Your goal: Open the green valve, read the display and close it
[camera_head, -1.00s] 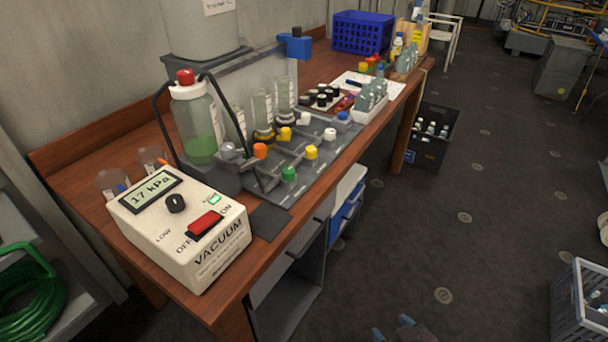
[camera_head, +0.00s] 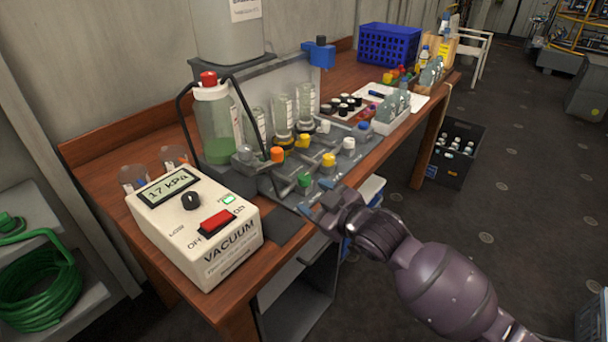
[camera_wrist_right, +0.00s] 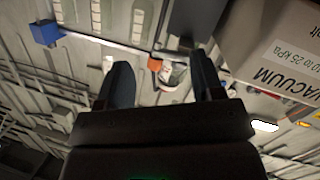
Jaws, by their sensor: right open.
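The green valve (camera_head: 304,181) is a small green knob on the grey manifold rack (camera_head: 290,200), at its near side. My right gripper (camera_head: 315,198) is just to the right of and below the green valve in the head view, apart from it as far as I can tell. In the right wrist view, my open fingers (camera_wrist_right: 162,75) have an orange knob (camera_wrist_right: 155,65) beyond them; the green knob cannot be made out there. The vacuum unit's display (camera_head: 170,186) reads 17 kPa. My left gripper is not in view.
Other knobs stand close by: orange (camera_head: 277,154), yellow (camera_head: 328,160) and white (camera_head: 348,143).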

